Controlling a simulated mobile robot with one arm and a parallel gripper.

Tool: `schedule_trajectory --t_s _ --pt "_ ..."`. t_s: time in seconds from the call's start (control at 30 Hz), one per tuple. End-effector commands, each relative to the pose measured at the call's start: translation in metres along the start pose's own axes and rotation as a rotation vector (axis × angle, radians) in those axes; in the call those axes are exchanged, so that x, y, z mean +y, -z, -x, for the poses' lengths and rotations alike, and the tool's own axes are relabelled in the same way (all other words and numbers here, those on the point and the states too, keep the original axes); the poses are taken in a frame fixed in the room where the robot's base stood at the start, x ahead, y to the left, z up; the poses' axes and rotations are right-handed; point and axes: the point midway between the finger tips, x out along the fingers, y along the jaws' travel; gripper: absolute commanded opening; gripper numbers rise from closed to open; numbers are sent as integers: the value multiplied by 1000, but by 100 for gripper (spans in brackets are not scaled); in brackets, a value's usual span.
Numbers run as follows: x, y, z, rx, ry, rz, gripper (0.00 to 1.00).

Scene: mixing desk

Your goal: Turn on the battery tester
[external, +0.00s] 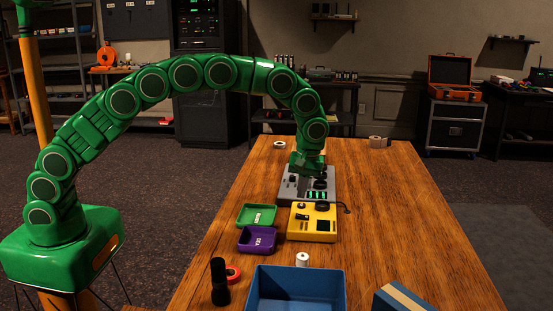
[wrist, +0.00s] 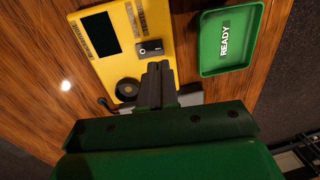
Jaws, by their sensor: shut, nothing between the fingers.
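The yellow battery tester (external: 325,235) lies on the wooden desk. In the wrist view, the tester (wrist: 101,70) has a dark screen (wrist: 98,33), a round black knob (wrist: 127,90) and a small black rocker switch (wrist: 150,48) marked with O and a line. My gripper (external: 305,183) is shut and empty, pointing down over the grey device behind the tester. In the wrist view, the tips of my gripper (wrist: 157,66) appear just below the switch, near the tester's edge. I cannot tell their height above it.
A grey device (external: 288,189) with green lights stands behind the tester. A green READY tray (external: 243,222) and a purple tray (external: 246,248) lie to its left. A white cylinder (external: 302,259), a blue bin (external: 257,300) and a black flashlight (external: 219,285) are in front.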

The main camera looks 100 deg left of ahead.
Motion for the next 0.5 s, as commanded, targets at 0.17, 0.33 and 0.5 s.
schedule_trajectory --t_s 0.17,0.33,0.5 --pt "-1 0 -29 -1 3 1 0" --pt "-1 0 -50 -1 2 1 0" --pt "-1 0 -60 -2 3 1 0"
